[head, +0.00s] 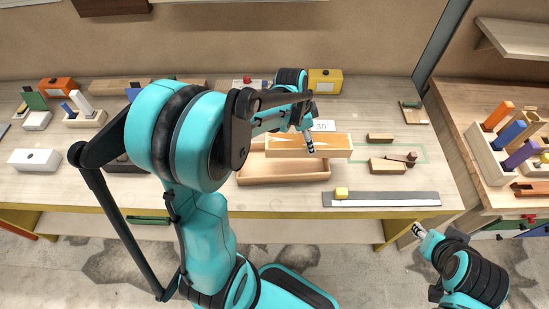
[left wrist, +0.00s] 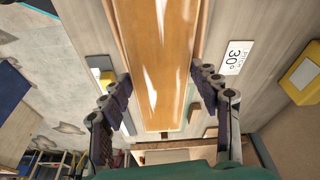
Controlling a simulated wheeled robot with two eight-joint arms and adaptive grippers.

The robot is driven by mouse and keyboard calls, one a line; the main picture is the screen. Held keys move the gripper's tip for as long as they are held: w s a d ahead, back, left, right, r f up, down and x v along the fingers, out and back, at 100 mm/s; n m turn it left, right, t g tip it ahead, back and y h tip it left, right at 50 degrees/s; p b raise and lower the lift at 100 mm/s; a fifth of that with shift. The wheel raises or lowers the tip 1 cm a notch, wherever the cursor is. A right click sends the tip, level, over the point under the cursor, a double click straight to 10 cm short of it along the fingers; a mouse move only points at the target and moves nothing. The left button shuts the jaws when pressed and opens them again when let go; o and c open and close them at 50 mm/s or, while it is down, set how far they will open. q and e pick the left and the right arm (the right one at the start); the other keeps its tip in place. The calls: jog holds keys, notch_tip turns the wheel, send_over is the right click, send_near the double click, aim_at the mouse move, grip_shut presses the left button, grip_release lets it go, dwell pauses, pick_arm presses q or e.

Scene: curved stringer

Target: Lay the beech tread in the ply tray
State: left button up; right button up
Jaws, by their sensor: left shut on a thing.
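The beech tread (head: 335,146) is a long pale wooden block, held roughly level by my left gripper (head: 309,143). In the left wrist view the tread (left wrist: 160,65) runs between the two dark fingers of my left gripper (left wrist: 160,100). The ply tray (head: 283,179) is a shallow open wooden box on the bench. The tread appears above the tray's back right part, its right end reaching past the tray's right wall.
A steel rule (head: 400,199) with a yellow block (head: 341,193) lies at the front right. Small wooden blocks (head: 388,166) lie right of the tray. A number card (head: 323,126) and a yellow box (head: 325,82) stand behind. A second bench with coloured pegs (head: 509,132) is at right.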

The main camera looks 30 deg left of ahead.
pick_arm(q)
jog(key=s+a+f, duration=0.1)
jog(key=a, duration=0.1)
jog(key=s+a+f+b, duration=0.1)
jog(key=s+a+f, duration=0.2)
jog(key=a+f, duration=0.1)
jog(key=a, duration=0.1)
jog(key=shift+s+b, duration=0.15)
jog(key=shift+b, duration=0.25)
notch_tip(320, 180, down, 4)
jog(key=shift+f+b, duration=0.15)
jog(key=shift+b, duration=0.65)
jog(key=o, duration=1.3)
jog(key=shift+f, duration=0.1)
jog(key=o, duration=0.5)
jog(key=shift+c, duration=0.2)
